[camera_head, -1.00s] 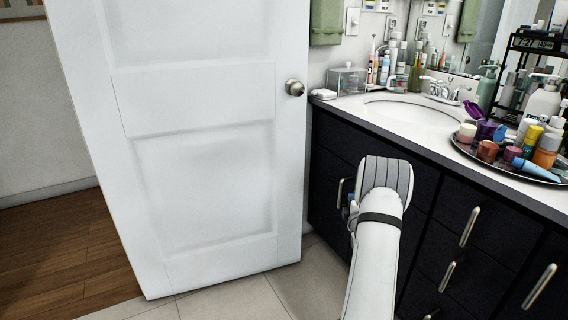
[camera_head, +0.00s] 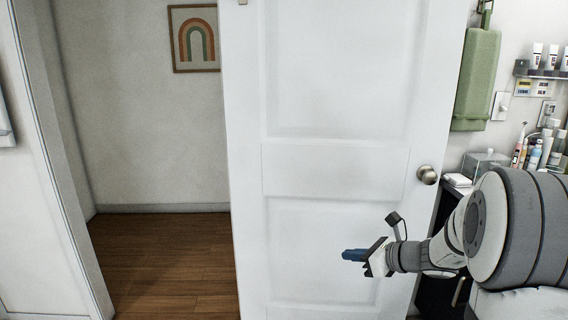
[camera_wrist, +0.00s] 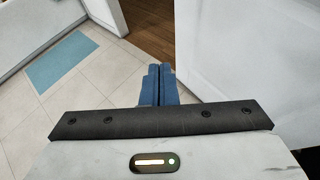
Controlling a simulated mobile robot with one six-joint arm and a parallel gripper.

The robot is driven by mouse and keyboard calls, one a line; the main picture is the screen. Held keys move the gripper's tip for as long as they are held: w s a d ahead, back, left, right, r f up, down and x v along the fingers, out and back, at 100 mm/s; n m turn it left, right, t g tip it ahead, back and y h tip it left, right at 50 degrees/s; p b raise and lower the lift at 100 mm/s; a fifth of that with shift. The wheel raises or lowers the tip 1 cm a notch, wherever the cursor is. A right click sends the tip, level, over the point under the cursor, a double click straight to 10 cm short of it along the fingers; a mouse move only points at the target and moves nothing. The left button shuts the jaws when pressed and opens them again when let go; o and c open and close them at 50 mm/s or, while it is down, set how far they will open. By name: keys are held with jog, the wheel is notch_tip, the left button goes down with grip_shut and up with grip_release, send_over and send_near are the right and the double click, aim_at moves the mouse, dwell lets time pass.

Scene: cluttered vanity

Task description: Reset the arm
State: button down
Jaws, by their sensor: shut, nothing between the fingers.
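My gripper (camera_head: 350,254) is in front of the lower part of the white door in the head view, with its blue fingers pointing left. My arm reaches in from the right edge. In the wrist view the two blue fingers of my gripper (camera_wrist: 160,82) are side by side, shut, with nothing held. Tiled floor (camera_wrist: 105,75) lies beyond them.
The white door (camera_head: 335,150) stands ajar with a round knob (camera_head: 428,174); a wood-floored opening (camera_head: 165,260) is left of it. The counter's clear box (camera_head: 485,162) and bottles are at right. A blue mat (camera_wrist: 62,62) lies on the tiles.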

jog(key=s+a+r+n+g+h+p, duration=0.2)
jog(key=s+a+r+n+g+p, duration=0.15)
jog(key=s+n, duration=0.4)
jog(key=s+a+r+n+g+h+p, duration=0.1)
jog(key=s+a+r+n+g+p, duration=0.3)
jog(key=s+n, duration=0.4)
jog(key=s+d+r+n+h+p, duration=0.2)
jog(key=s+r+n+h, duration=0.1)
jog(key=s+n, duration=0.2)
jog(key=s+d+r+n+t+h+p, duration=0.1)
jog(key=s+d+r+n+h+p, duration=0.2)
jog(key=s+n, duration=0.3)
jog(key=shift+s+h, duration=0.2)
jog(key=shift+h, duration=0.1)
jog(key=shift+t, duration=0.25)
